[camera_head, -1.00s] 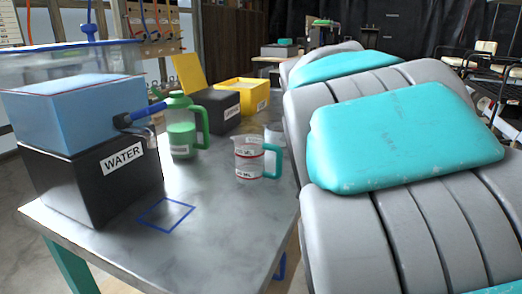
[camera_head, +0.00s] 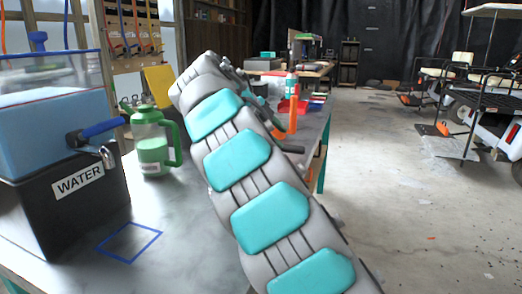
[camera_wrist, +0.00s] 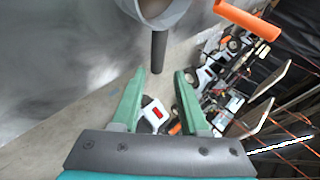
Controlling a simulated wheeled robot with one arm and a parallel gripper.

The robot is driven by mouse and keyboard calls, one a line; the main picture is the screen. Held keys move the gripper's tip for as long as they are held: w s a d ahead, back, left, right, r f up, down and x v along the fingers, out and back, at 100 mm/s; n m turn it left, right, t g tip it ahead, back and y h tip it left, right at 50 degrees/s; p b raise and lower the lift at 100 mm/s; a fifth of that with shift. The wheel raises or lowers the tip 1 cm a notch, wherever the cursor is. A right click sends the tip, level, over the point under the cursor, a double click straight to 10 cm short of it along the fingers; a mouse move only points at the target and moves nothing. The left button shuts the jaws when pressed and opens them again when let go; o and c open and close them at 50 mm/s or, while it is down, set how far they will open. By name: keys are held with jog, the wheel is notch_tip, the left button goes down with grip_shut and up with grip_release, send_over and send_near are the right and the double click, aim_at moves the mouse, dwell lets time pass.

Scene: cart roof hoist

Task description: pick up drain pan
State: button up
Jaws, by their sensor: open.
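A red, shallow, tray-like thing (camera_head: 285,106) lies on the far part of the workbench, partly hidden by an orange piece and my arm. It may be the drain pan; it is too small to be sure. My gripper (camera_wrist: 160,80) is open and empty in the wrist view, its two green fingers apart with only distant floor and a cart between them. A pale rounded thing (camera_wrist: 165,14) with a dark tube (camera_wrist: 158,52) is ahead of the fingers, at the top of that view. I cannot make out my gripper in the head view.
A water tank on a black box labelled WATER (camera_head: 80,185) and a green-lidded jug (camera_head: 152,150) stand on the left bench. An orange cylinder (camera_wrist: 247,18) is top right in the wrist view. Carts (camera_head: 490,100) stand at the right; open floor (camera_head: 400,200) lies between.

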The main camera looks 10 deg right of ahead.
aim_at(292, 147)
jog(key=shift+p+x, duration=0.6)
jog(key=shift+x, duration=3.15)
jog(key=shift+s+f, duration=0.1)
jog(key=shift+s, duration=0.05)
grip_shut()
